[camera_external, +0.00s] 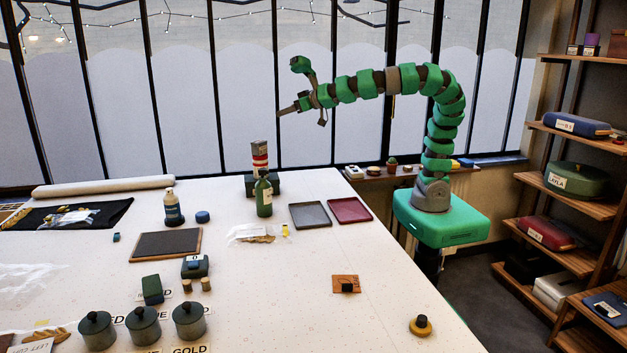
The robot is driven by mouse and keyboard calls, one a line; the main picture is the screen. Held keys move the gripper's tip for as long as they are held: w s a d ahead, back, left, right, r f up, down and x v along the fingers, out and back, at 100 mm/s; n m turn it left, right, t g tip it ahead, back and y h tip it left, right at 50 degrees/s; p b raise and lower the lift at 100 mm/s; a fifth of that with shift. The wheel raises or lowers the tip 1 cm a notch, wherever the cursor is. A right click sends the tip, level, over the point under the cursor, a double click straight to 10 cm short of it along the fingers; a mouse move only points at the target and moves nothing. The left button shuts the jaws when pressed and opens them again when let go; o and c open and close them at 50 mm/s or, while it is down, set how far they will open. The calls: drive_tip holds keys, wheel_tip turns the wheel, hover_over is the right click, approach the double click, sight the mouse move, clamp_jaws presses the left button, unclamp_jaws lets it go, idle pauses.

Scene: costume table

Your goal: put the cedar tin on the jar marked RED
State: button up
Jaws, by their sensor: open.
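Three grey-green lidded jars stand at the front left: a left jar (96,331), a middle jar (143,328) and a right jar (188,321). Labels by them are partly hidden; I read "ED" (115,320) beside the left jar, "UE" (163,313) between the other two, and "GOLD" (190,350) in front. Which jar is marked RED is not certain. A small dark green block-like container (152,289) stands behind the jars; I cannot tell whether it is the cedar tin. My gripper (290,109) is open and empty, high above the table's back, far from the jars.
A dark framed board (166,244), bottles (264,196), a striped tower (260,157) and two trays (350,209) lie farther back. The table's (285,310) front middle is mostly clear.

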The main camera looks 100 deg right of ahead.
drive_tip(key=s+a+r+n+t+y, duration=0.2)
drive_tip(key=s+a+r, duration=0.3)
drive_tip(key=r, duration=0.6)
drive_tip(key=s+a+r+n+t+y, duration=0.2)
drive_tip(key=s+a+r+n+y, duration=0.2)
drive_tip(key=s+r, duration=0.4)
wheel_tip(320, 180, up, 4)
drive_tip(key=shift+s+a+r+n+y, duration=0.15)
drive_tip(key=shift+a+n+y, duration=0.3)
drive_tip(key=shift+y, duration=0.35)
